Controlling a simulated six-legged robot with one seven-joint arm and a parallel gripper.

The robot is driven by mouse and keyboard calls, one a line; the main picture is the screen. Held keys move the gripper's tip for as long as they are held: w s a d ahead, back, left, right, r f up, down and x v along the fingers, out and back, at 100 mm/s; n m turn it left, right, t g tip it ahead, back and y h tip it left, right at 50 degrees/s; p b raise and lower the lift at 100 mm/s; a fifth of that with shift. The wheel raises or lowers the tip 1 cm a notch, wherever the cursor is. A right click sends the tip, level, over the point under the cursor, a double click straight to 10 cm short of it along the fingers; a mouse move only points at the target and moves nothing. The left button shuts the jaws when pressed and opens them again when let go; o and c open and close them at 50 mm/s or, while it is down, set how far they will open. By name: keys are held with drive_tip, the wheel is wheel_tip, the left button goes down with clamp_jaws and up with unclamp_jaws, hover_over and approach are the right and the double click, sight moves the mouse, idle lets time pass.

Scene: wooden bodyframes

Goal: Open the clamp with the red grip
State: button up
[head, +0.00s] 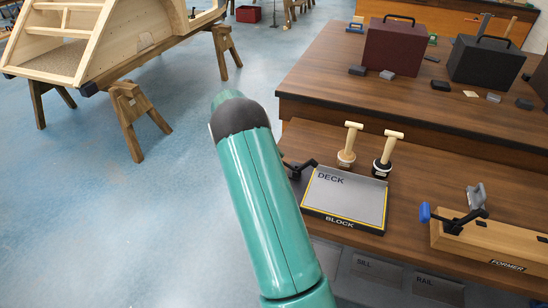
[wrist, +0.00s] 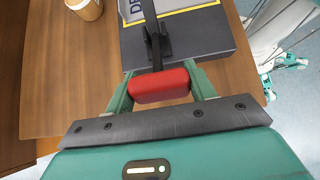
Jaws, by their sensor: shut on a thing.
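The red grip (wrist: 160,86) of the clamp shows in the wrist view between the two green fingers of my gripper (wrist: 161,80), which is shut on it. The clamp's black metal body (wrist: 154,40) runs from the grip over the edge of the dark block (wrist: 205,40) marked DECK. In the head view the clamp's black part (head: 299,168) shows at the left edge of the DECK block (head: 345,200). There my arm hides the red grip and my gripper. I cannot tell how far the clamp is open.
Two wooden-handled tools (head: 350,143) (head: 387,152) stand behind the block. A second clamp with a blue grip (head: 425,212) sits on the wooden FORMER block (head: 500,250) at the right. Dark cases (head: 395,45) stand on the raised bench behind.

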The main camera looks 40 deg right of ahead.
drive_tip(key=shift+f, duration=0.1)
drive_tip(key=o, duration=1.4)
drive_tip(key=shift+w, duration=0.1)
drive_tip(key=shift+v, duration=6.95)
drive_tip(key=shift+r, duration=0.25)
